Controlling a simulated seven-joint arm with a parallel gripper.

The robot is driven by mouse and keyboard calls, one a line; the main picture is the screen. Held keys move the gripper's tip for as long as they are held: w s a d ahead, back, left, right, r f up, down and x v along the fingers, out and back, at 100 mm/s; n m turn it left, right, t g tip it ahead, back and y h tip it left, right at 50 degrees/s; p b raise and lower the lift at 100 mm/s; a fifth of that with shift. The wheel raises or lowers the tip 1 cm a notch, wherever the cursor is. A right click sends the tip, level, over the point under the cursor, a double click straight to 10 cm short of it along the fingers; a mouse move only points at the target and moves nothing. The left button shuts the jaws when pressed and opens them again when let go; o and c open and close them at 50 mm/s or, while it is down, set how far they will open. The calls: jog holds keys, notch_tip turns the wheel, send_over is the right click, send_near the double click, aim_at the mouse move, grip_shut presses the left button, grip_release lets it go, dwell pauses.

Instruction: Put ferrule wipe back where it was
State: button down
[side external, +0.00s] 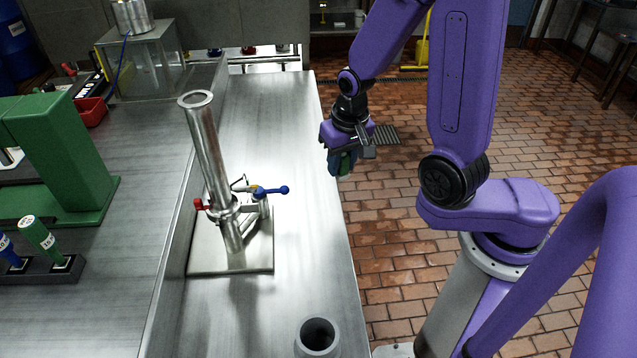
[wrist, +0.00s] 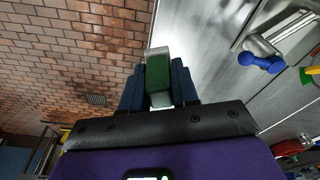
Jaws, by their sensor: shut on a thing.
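My gripper (side external: 341,163) hangs over the right long edge of the steel bench, beside the brick floor. In the wrist view its dark blue fingers (wrist: 157,88) are shut on a green block with pale grey ends, which I take to be the ferrule wipe (wrist: 157,72). The wipe is held clear of the bench. In the side view it is mostly hidden by the fingers, with only a small part showing at the lower tip.
A steel pipe stand (side external: 207,150) with a blue-handled valve (side external: 272,190) stands left of my gripper. A grey hollow cylinder (side external: 318,338) is at the bench's near end. A dark rack (side external: 50,272) with blue and green labelled pieces and a green machine (side external: 75,155) are at left.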

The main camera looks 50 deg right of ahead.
jog(key=shift+w+f, duration=0.2)
jog(key=shift+w, duration=0.2)
send_over(317, 195)
jog(key=f, duration=0.5)
jog(key=shift+s+a+f, duration=0.1)
jog(key=shift+s+f, duration=0.25)
jog(key=shift+s, duration=0.05)
jog(key=shift+w+f, duration=0.1)
jog(key=shift+f, duration=1.55)
jog(key=shift+f, duration=0.2)
jog(key=c, duration=0.8)
grip_release()
jog(key=shift+c, duration=0.2)
jog(key=shift+r, duration=0.2)
